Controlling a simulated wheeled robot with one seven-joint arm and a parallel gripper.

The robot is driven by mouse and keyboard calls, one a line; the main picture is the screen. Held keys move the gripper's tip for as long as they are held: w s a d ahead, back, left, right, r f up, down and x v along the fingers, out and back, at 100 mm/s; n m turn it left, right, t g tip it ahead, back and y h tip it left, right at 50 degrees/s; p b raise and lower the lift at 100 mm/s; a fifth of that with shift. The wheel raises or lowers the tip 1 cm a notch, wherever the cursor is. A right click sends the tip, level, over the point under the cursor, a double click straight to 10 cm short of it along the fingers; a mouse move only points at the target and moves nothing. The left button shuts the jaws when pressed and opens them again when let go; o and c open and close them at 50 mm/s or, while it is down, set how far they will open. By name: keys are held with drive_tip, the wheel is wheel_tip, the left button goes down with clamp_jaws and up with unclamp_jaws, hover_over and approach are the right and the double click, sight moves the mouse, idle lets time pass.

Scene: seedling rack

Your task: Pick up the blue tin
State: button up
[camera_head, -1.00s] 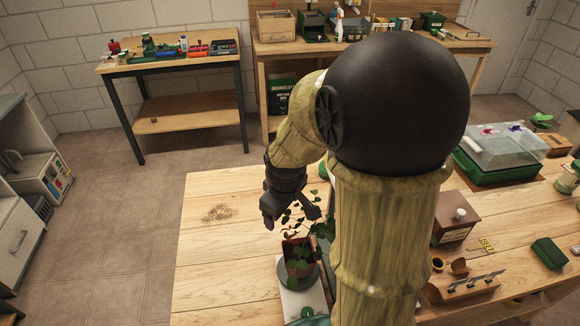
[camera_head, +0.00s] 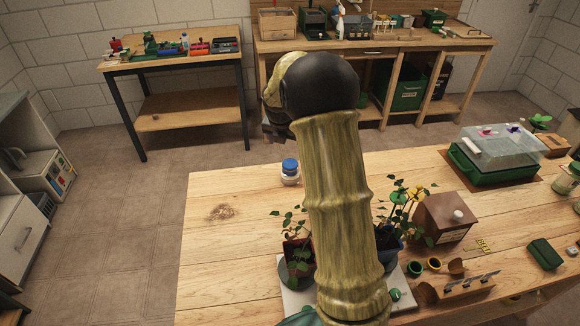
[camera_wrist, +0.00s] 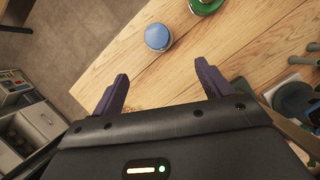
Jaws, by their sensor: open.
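The blue tin (camera_head: 290,166) stands near the far edge of the wooden table, left of my arm in the head view. It has a blue top and a paler lower part. In the wrist view the tin (camera_wrist: 158,37) shows as a round blue top, ahead of the fingertips and roughly between their lines. My gripper (camera_wrist: 161,68) is open, with nothing between its two purple-grey fingers. It is apart from the tin. In the head view my arm hides most of the gripper.
A green round object (camera_wrist: 205,5) is close to the tin, at the wrist view's top edge. Potted plants (camera_head: 297,252) stand on a pale tray (camera_head: 296,301) by my arm. A brown box (camera_head: 446,217) and a green-based propagator (camera_head: 497,160) are right. The table's left part is clear.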

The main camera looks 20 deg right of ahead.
drive_tip(key=shift+w+d+n, duration=0.3)
drive_tip(key=shift+w+n, duration=0.05)
drive_tip(key=shift+n, duration=0.15)
drive_tip(key=p, duration=0.2)
approach(290, 164)
drive_tip(key=x, duration=0.5)
drive_tip(key=shift+d+f, duration=0.1)
drive_tip(key=shift+d, duration=0.25)
drive_tip(key=shift+a+p+x, duration=0.15)
drive_tip(key=shift+p+x, duration=0.15)
drive_tip(key=shift+x, duration=1.05)
drive_tip(key=shift+a+p+x, duration=0.15)
drive_tip(key=shift+p+x, duration=0.15)
drive_tip(key=shift+x, duration=1.05)
drive_tip(key=shift+w, duration=0.1)
drive_tip(key=shift+c, duration=0.2)
